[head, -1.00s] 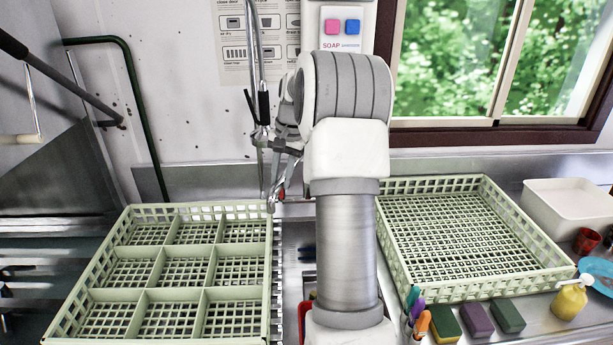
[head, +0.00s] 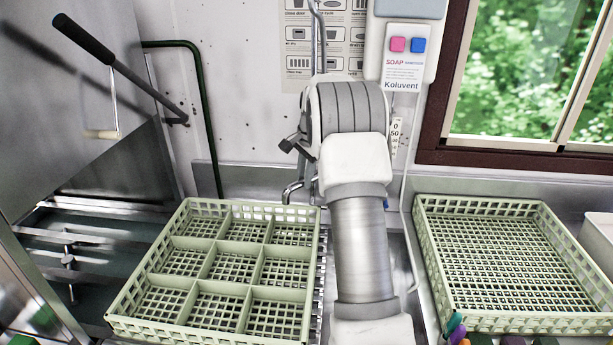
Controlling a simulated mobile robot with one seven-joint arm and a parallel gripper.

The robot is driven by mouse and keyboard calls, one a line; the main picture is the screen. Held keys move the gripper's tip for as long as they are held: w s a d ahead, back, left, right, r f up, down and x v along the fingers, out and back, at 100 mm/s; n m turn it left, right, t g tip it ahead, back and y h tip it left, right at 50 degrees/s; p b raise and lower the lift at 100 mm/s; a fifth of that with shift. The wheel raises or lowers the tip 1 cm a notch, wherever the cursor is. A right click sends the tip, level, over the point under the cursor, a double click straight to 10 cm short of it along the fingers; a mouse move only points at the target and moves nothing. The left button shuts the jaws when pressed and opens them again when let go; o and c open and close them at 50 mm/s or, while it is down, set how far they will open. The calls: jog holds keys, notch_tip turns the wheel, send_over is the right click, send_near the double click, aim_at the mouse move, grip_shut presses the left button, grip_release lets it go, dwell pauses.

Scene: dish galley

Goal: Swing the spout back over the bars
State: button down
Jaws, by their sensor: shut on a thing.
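The chrome spout (head: 291,190) shows low against the wall, just left of my forearm. Its end bends downward near the back right corner of the divided green rack. The rest of the spout and its base are hidden behind my arm. My gripper (head: 296,146) is mostly hidden behind my wrist; only a dark part of it sticks out to the left, just above the spout. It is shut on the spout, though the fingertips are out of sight. A narrow strip of metal bars (head: 321,275) shows between the divided rack and my arm.
The divided green rack (head: 117,304) stands left of my arm and an undivided green rack (head: 428,262) stands right. A chrome riser pipe (head: 319,40) runs up the wall beside the soap dispenser (head: 404,62). A black-gripped lever (head: 85,38) juts out at upper left.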

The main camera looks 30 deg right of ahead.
jog(key=shift+w+r, duration=0.15)
jog(key=c, duration=0.7)
grip_release()
jog(key=shift+w, duration=0.15)
jog(key=s+r, duration=0.1)
jog(key=r, duration=0.4)
jog(key=s+r, duration=0.1)
jog(key=r, duration=0.5)
jog(key=s+r, duration=0.1)
jog(key=r, duration=0.5)
jog(key=shift+s+d, duration=0.2)
jog(key=shift+s, duration=0.15)
jog(key=shift+s+f, duration=0.1)
